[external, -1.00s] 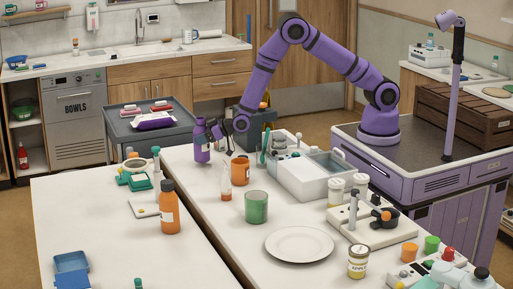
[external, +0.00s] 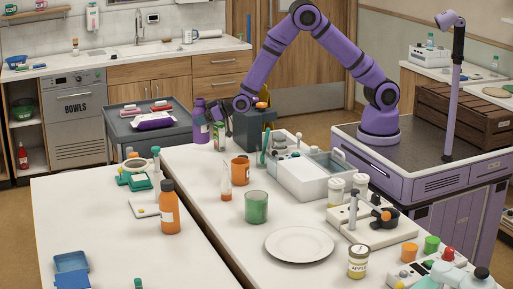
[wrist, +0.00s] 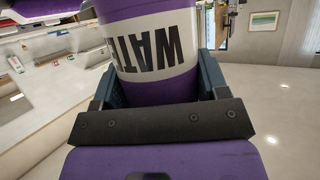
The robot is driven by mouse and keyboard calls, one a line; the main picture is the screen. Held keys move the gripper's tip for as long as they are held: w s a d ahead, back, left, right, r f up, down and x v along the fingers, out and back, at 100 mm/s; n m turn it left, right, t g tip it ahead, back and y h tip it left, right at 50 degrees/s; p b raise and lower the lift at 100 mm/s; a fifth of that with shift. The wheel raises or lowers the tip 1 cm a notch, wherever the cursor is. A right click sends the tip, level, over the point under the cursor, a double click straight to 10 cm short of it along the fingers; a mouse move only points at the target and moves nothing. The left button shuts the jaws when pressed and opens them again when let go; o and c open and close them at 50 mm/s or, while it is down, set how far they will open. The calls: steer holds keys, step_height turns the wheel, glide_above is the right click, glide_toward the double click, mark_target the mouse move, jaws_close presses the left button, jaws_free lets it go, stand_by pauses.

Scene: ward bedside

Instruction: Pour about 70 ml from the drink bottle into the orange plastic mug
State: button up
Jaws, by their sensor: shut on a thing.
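My gripper (external: 214,113) is shut on the purple drink bottle (external: 201,125), which has a white label. The wrist view shows the bottle (wrist: 158,88) between the fingers, with part of the word "WATER" on its label. In the external view the bottle is roughly upright and looks raised above the far left end of the white table. The orange mug (external: 240,172) stands upright on that table, nearer the camera and to the right of the bottle. The inside of the mug cannot be made out.
A small carton (external: 219,136) stands behind the mug. A white plate (external: 299,244) lies nearer the camera. An orange bottle (external: 169,208) stands on the left table.

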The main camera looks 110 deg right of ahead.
mark_target(204, 104)
step_height(204, 104, up, 5)
steer(key=shift+r, duration=0.1)
steer(key=shift+a+r, duration=0.1)
steer(key=shift+a, duration=0.3)
steer(key=s+a, duration=0.3)
steer(key=a, duration=0.7)
steer(key=s+a, duration=0.4)
steer(key=a, duration=0.7)
steer(key=s+a, duration=0.3)
steer(key=a, duration=0.7)
step_height(204, 104, down, 8)
steer(key=shift+s+a+r, duration=0.15)
steer(key=shift+s, duration=0.1)
